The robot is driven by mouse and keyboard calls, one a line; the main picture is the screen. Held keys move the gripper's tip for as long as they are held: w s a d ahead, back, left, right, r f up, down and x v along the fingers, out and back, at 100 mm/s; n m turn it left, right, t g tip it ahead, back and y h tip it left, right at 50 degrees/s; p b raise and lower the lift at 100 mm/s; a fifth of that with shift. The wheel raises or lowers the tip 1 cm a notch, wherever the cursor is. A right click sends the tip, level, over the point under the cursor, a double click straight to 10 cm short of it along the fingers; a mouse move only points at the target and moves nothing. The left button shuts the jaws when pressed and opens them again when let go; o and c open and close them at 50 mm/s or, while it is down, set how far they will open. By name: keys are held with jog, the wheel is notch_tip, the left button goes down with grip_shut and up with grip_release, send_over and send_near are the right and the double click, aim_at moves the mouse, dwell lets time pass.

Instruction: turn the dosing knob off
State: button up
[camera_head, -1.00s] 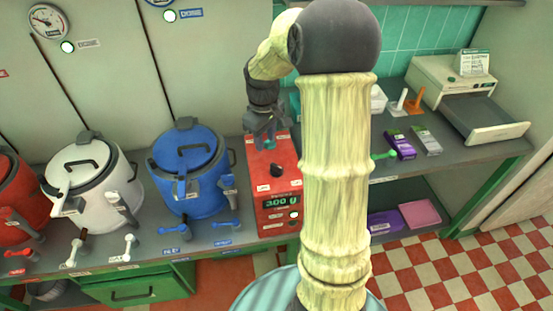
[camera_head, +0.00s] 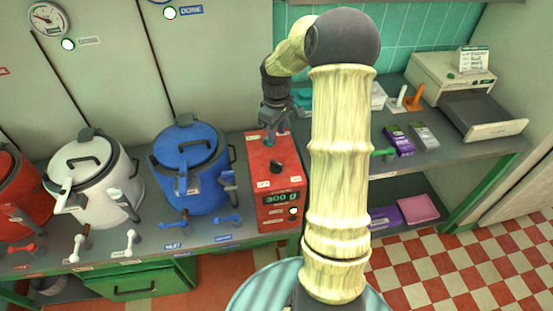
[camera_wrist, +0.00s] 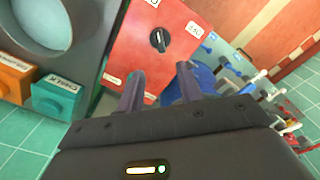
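The dosing knob is a small black dial with a pale pointer line on the sloping face of a red dosing box (camera_head: 262,154). The knob (camera_head: 276,167) shows in the head view, and the wrist view shows it uncovered (camera_wrist: 158,40). Small white labels surround it; their text is hard to read. The box's display reads about 300. My gripper (camera_head: 276,138) is over the box's back end, beyond the knob. In the wrist view my gripper (camera_wrist: 161,82) is open, its fingers apart with nothing between them, and the knob lies ahead of the gap, untouched.
A blue kettle (camera_head: 206,188) stands close left of the box, with a white kettle (camera_head: 83,195) farther left. Orange (camera_wrist: 14,82) and teal (camera_wrist: 58,97) labelled blocks lie near my gripper in the wrist view. Purple and grey packets are on the right counter.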

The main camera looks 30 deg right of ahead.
aim_at(276, 162)
notch_tip(276, 162, down, 13)
jog(key=shift+f+p, duration=0.15)
jog(key=shift+p, duration=0.7)
grip_shut()
